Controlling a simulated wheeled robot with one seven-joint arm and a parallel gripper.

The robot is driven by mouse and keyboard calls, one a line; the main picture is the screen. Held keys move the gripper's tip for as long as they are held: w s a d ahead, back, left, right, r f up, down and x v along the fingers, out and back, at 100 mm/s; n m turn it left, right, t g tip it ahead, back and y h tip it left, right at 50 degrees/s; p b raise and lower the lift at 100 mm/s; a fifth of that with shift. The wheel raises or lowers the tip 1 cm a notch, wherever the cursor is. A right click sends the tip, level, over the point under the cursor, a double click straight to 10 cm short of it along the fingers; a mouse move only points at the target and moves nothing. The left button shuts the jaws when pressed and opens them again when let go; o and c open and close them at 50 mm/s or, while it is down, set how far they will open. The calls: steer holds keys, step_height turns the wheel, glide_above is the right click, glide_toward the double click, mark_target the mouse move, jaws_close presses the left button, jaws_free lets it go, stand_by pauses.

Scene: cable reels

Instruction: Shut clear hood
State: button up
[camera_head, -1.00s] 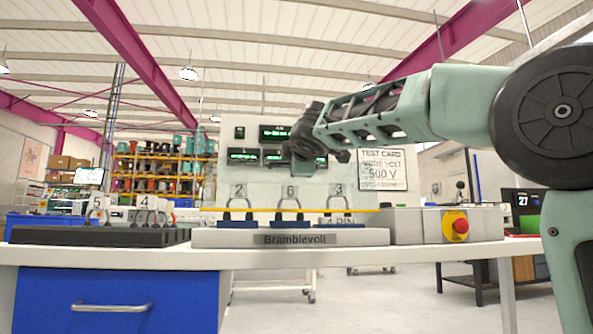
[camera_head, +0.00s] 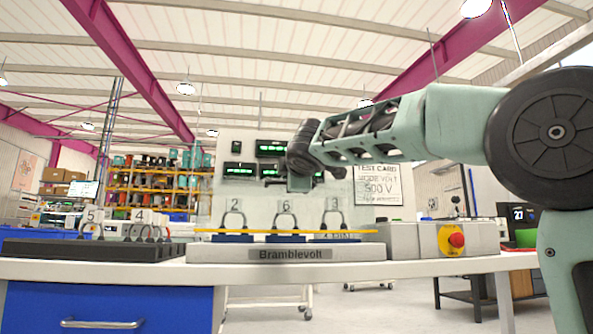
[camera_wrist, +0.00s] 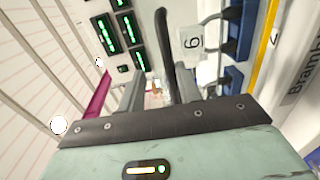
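The clear hood is hard to make out against the white board. Its yellow edge strip (camera_head: 285,232) runs level across the front of the tagged blue pieces, a little above the grey base labelled Bramblevolt (camera_head: 220,252). The strip also shows at the right of the wrist view (camera_wrist: 266,40). My gripper (camera_head: 300,184) is above and behind the strip, near the tag 6. In the wrist view, my gripper's two grey fingers (camera_wrist: 158,84) stand apart. A dark curved bar (camera_wrist: 168,45) lies by the right finger; I cannot tell whether they touch.
Blue pieces with black loops and tags 2 (camera_head: 235,206), 6 (camera_head: 286,206) and 3 (camera_head: 334,206) stand on the base. A dark rack (camera_head: 90,249) with tags 5 and 4 stands left.

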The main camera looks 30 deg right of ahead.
steer(key=b+v, duration=0.7)
steer(key=v, duration=1)
stand_by(0.3)
